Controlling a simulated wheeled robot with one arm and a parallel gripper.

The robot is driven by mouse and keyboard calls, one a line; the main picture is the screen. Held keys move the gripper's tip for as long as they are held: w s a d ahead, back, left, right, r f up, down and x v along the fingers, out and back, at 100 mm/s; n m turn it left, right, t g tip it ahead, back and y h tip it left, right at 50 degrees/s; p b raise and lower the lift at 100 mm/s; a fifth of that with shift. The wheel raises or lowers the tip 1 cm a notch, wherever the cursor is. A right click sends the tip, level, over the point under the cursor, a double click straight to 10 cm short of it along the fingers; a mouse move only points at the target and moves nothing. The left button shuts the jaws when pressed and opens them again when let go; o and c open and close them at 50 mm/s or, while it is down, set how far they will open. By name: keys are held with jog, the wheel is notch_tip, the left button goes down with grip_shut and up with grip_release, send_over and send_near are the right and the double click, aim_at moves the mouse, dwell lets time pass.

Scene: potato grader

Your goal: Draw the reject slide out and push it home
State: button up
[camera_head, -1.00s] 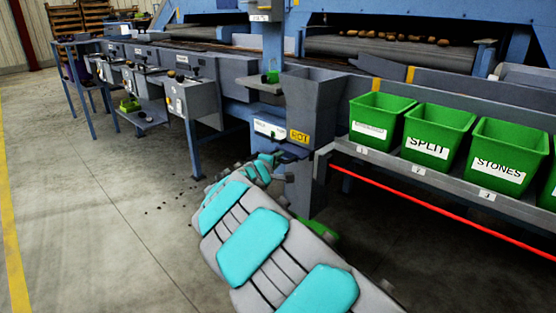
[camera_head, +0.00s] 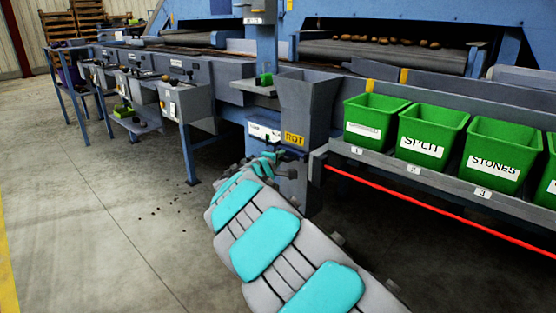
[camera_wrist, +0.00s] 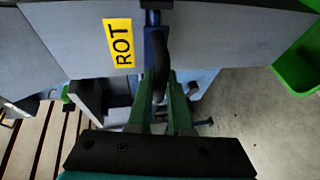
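The grey reject chute (camera_head: 308,105) carries a yellow ROT label (camera_head: 293,139), also large in the wrist view (camera_wrist: 119,43). In the wrist view a dark curved handle (camera_wrist: 160,68) hangs from a blue fitting beside the label. My gripper (camera_wrist: 160,84) has its green fingers on either side of this handle. Whether they press on it is unclear. In the head view my gripper (camera_head: 266,160) is small and dark, just in front of the chute below the label. The slide's own plate cannot be made out, so how far out it stands is unclear.
Green bins marked SPLIT (camera_head: 428,141) and STONES (camera_head: 499,156), among several, stand on a shelf (camera_head: 440,185) with a red front strip, right of the chute. The grader's blue frame and side boxes (camera_head: 187,103) run left. Concrete floor (camera_head: 100,220) is open at left.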

jog(key=o, duration=0.5)
jog(key=shift+w+d, duration=0.1)
jog(key=shift+d, duration=0.1)
jog(key=shift+c, duration=0.2)
jog(key=shift+a, duration=0.1)
jog(key=v, duration=0.7)
jog(key=shift+s+b, duration=0.4)
jog(key=shift+r, duration=0.1)
